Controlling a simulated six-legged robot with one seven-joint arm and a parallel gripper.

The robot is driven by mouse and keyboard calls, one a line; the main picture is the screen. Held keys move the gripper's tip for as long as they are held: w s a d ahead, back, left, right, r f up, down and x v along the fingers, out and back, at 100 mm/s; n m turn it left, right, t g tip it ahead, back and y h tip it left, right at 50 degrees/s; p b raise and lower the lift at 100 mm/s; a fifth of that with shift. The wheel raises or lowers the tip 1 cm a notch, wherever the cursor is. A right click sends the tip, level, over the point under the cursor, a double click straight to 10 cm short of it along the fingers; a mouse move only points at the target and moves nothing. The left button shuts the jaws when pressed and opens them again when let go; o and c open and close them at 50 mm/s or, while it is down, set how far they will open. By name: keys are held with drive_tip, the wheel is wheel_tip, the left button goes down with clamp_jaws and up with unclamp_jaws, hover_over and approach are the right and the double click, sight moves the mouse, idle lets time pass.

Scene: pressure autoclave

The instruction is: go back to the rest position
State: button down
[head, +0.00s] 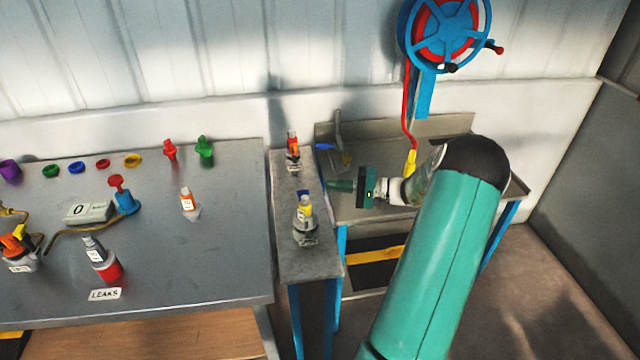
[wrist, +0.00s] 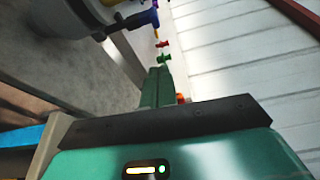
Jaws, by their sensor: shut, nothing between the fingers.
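My gripper (head: 342,186) shows in the head view at the end of my teal arm, over the gap between the narrow grey bench and the sink. It points left, level with the tops of the fittings on the narrow bench. Its fingers are together with nothing between them. In the wrist view the closed green fingers (wrist: 157,86) reach away from the dark palm edge, and a blurred grey and white fitting with yellow and purple parts (wrist: 110,12) shows beyond them at upper left. The rest position itself is not marked in either view.
The narrow bench (head: 312,262) bears a yellow-topped fitting (head: 305,214) and an orange-topped one (head: 292,147). The wide table (head: 190,265) at left holds several coloured fittings and rings. A blue hose reel (head: 445,30) hangs above the sink (head: 440,127), its red hose ending in a yellow nozzle (head: 411,162).

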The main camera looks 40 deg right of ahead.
drive_tip(key=shift+v, duration=1.3)
drive_tip(key=shift+a, duration=0.1)
